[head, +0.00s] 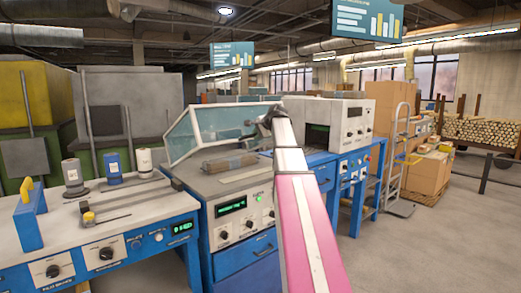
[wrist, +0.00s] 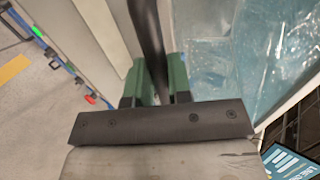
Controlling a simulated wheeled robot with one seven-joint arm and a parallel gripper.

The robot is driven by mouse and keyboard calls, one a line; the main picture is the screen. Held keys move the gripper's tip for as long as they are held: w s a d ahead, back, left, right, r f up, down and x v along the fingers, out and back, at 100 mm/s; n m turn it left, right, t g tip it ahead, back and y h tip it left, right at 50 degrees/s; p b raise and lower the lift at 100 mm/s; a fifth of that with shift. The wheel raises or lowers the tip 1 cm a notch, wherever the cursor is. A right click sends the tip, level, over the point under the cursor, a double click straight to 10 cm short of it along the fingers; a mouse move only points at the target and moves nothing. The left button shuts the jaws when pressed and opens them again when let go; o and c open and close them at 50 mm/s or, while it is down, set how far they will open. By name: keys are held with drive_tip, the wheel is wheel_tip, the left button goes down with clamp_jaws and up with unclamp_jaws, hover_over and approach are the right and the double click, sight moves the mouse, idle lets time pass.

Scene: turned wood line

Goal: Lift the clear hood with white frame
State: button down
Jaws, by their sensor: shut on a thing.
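The clear hood (head: 222,122) with its white frame stands over the blue-fronted bench in the middle of the head view. Its bluish clear panel (wrist: 255,50) and pale frame also show at the right of the wrist view. My gripper (head: 266,118) is at the hood's right side in the head view, partly hidden by my own arm. In the wrist view its green fingers (wrist: 157,85) are closed on a dark bar (wrist: 149,38), apparently the hood's handle. Where the bar joins the hood is not clear.
Under the hood, a brown block (head: 228,163) lies on the bench top. A white machine (head: 338,122) stands to the right. A bench with spools (head: 114,167) and a blue stand (head: 29,222) is at left. Grey floor at right is open near a hand truck (head: 399,160).

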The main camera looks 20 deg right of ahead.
sight(242, 109)
drive_tip(key=w+a+r+g, duration=0.1)
drive_tip(key=w+r, duration=0.2)
drive_tip(key=r, duration=0.2)
drive_tip(key=w+a+r+g+h, duration=0.1)
drive_tip(key=w+a+r, duration=0.1)
drive_tip(key=w+r, duration=0.2)
drive_tip(key=w+a+r+g, duration=0.1)
drive_tip(key=w+r, duration=0.3)
drive_tip(key=r, duration=0.2)
drive_tip(key=shift+w+a+g, duration=0.1)
drive_tip(key=shift+a+g, duration=0.05)
drive_tip(key=shift+g, duration=0.25)
drive_tip(key=w+a+r, duration=0.3)
drive_tip(key=w+r, duration=0.1)
drive_tip(key=w, duration=0.3)
drive_tip(key=w+a+r, duration=0.3)
drive_tip(key=w+r, duration=0.2)
drive_tip(key=w, duration=0.2)
drive_tip(key=shift+w+a, duration=0.15)
drive_tip(key=shift+a, duration=0.05)
drive_tip(key=c, duration=1.1)
unclamp_jaws()
drive_tip(key=shift+o, duration=0.2)
drive_tip(key=shift+r, duration=0.1)
drive_tip(key=v, duration=1)
drive_tip(key=shift+s+r, duration=0.25)
drive_tip(key=shift+r, duration=0.05)
